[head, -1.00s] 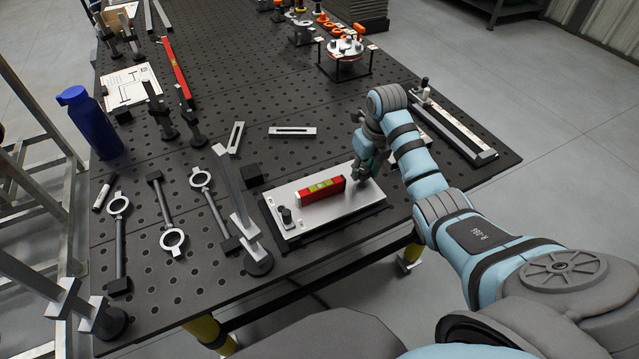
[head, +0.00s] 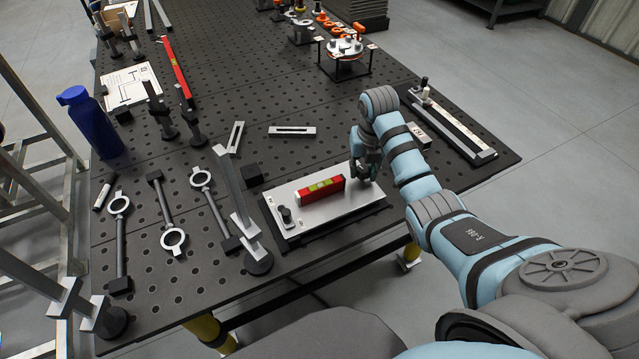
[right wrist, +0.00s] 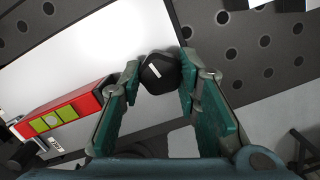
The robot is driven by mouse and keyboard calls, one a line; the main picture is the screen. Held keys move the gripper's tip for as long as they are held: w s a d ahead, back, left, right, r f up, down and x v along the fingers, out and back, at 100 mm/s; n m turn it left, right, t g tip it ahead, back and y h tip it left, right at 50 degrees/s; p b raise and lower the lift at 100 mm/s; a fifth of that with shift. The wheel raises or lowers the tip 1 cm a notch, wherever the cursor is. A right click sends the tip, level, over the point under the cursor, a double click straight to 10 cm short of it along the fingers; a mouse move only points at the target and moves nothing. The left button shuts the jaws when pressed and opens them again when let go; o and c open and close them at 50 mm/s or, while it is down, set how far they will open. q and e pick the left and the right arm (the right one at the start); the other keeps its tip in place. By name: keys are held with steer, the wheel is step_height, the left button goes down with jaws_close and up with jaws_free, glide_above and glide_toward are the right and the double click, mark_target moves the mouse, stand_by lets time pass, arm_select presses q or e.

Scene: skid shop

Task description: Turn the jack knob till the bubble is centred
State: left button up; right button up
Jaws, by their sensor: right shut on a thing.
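A red spirit level (head: 318,190) with a yellow-green vial lies on a pale metal plate (head: 336,207). It also shows at the left of the right wrist view (right wrist: 60,118); I cannot make out where its bubble stands. A dark jack knob (right wrist: 160,72) with a white mark on top sits at the plate's edge. My right gripper (right wrist: 160,85) is shut on this knob, one finger on each side. My left gripper is not in view.
A second dark knob (head: 286,215) stands at the plate's left end. A tilted metal bar on a stand (head: 238,205) rises just left of the plate. A slotted grey bar (head: 292,131) lies behind. A long rail fixture (head: 452,122) lies to the right of my arm.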

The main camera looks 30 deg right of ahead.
steer(key=shift+d+r, duration=0.1)
stand_by(0.6)
steer(key=o, duration=1.1)
steer(key=shift+o, duration=0.5)
steer(key=shift+o, duration=0.6)
step_height(320, 180, up, 3)
steer(key=p, duration=0.3)
steer(key=shift+s, duration=0.15)
steer(key=shift+r, duration=1.9)
